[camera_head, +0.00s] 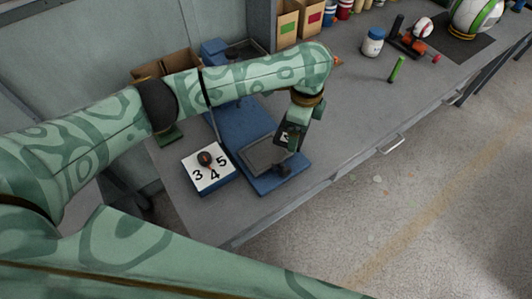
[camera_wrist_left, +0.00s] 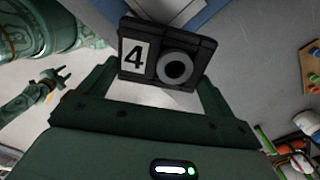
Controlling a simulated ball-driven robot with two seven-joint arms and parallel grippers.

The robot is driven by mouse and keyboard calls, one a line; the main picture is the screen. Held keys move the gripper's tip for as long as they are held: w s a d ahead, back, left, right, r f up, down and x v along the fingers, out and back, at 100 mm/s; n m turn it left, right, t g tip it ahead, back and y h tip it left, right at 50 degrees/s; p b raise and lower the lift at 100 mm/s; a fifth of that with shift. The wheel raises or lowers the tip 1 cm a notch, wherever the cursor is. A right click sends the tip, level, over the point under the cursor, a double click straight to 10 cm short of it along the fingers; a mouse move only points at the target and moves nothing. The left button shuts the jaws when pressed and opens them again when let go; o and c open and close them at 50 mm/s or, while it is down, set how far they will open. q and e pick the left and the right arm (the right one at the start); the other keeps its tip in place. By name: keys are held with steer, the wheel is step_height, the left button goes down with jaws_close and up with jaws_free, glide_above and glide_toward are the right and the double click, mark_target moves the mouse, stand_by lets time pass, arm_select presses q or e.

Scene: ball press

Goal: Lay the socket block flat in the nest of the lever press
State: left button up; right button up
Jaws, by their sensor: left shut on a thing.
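The socket block is dark, with a white "4" label and a grey ring socket, and shows in the left wrist view (camera_wrist_left: 190,50). My left gripper (camera_wrist_left: 165,80) is shut on it, one finger at each side. In the head view my left gripper (camera_head: 290,136) points down over the right side of the lever press (camera_head: 243,128). The press has a blue base and a grey plate (camera_head: 258,157). The nest cannot be made out clearly. My right gripper (camera_wrist_left: 58,76) shows small at the left of the wrist view, its fingers apart and empty.
A white dial box (camera_head: 214,179) marked 3, 4, 5 with a dark knob stands left of the press. Cardboard boxes (camera_head: 288,26), a jar (camera_head: 373,42), a green cylinder (camera_head: 397,69) and a ball (camera_head: 476,14) stand farther back. The bench right of the press is clear.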

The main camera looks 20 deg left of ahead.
arm_select(q)
steer(key=w+d+r+m, duration=0.3)
steer(key=w+d+m, duration=0.15)
steer(key=m, duration=0.25)
steer(key=s+a+f, duration=0.1)
steer(key=a, duration=0.1)
steer(key=s+a+f, duration=0.1)
steer(key=s+a, duration=0.1)
steer(key=s+a+f+b, duration=0.1)
steer(key=a, duration=0.2)
steer(key=shift+s+f, duration=0.3)
steer(key=shift+s, duration=0.05)
steer(key=b, duration=0.2)
glide_above(267, 157)
steer(key=d, duration=0.1)
steer(key=f, duration=0.4)
steer(key=shift+w+d+f, duration=0.2)
steer(key=shift+w+f, duration=0.1)
steer(key=shift+s+a+f, duration=0.15)
steer(key=shift+a+f, duration=0.25)
steer(key=f, duration=0.1)
steer(key=f+b, duration=0.2)
steer(key=shift+s+a+f, duration=0.25)
steer(key=shift+a+f, duration=0.05)
steer(key=shift+f, duration=0.1)
steer(key=shift+f+b, duration=0.15)
steer(key=shift+b, duration=0.15)
steer(key=shift+r, duration=0.2)
steer(key=o, duration=0.8)
steer(key=shift+f, duration=0.1)
